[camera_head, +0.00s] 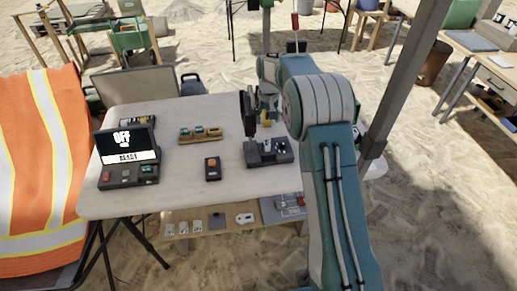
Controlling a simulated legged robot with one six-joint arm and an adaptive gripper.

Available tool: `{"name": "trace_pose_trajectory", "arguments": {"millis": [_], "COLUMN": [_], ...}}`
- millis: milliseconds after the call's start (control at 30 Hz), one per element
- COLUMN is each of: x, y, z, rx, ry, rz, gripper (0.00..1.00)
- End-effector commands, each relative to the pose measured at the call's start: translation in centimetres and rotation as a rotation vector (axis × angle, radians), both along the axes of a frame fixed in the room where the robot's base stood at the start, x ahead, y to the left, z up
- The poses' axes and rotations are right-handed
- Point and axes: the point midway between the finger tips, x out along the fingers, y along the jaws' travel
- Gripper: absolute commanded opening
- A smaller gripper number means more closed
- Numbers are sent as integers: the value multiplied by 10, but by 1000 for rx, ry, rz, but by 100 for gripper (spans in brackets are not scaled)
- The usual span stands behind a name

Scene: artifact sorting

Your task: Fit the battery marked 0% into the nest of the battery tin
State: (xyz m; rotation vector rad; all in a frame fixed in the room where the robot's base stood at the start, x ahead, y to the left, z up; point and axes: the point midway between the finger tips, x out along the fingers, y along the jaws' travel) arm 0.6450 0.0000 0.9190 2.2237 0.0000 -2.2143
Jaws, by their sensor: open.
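My gripper (266,123) hangs over the right part of the white table, partly hidden by my teal and grey arm. It is open, and I see nothing held in it. Just below it is a dark grey box (284,157) with small light and dark parts on top; whether they touch I cannot tell. A dark block with an orange-red top (212,168) lies left of that box. No 0% mark is readable at this size, so I cannot tell which thing is the battery or which is the battery tin.
A wooden rack (200,139) with several coloured pieces lies mid-table. A lower shelf (225,226) holds small flat items. An orange vest (45,150) is at left, a grey post (395,85) at right.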

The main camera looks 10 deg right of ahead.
Motion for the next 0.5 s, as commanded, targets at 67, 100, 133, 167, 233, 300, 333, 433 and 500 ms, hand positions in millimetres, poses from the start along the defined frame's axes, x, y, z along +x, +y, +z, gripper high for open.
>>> {"name": "trace_pose_trajectory", "arguments": {"millis": [67, 100, 133, 167, 233, 300, 333, 433, 500], "x": [3, 3, 3, 3, 3, 2, 2, 2, 2], "y": [-1, -1, -1, -2, -2, -2, -1, 0, 0], "z": [-6, -8, -11, -14, -25, -37, -43, -55, -61], "rx": [0, 1, 1, 1, 2, 2, 2, 0, 0], "ry": [5, 6, 7, 8, 9, 10, 11, 8, 7], "rz": [0, 0, 0, 0, 0, 0, 0, 0, 0], "gripper": [73, 73, 73, 73, 73, 73, 73, 73, 73]}}
